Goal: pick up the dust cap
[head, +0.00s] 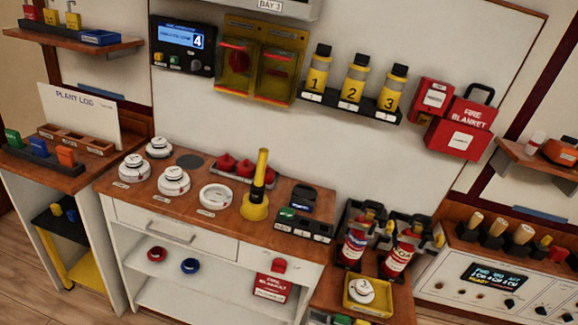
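No object is clearly marked as the dust cap. A yellow cone-based tool (257,195) with a black band stands upright beside the ring, partly in front of the red pieces. My gripper is not in view.
A yellow tray (351,302) holds another white detector at the lower right, below two red extinguishers (354,245). A dark holder (303,229) sits at the bench's front right. Yellow numbered canisters (355,82) stand on a wall shelf. A red knob (279,265) is on the drawer.

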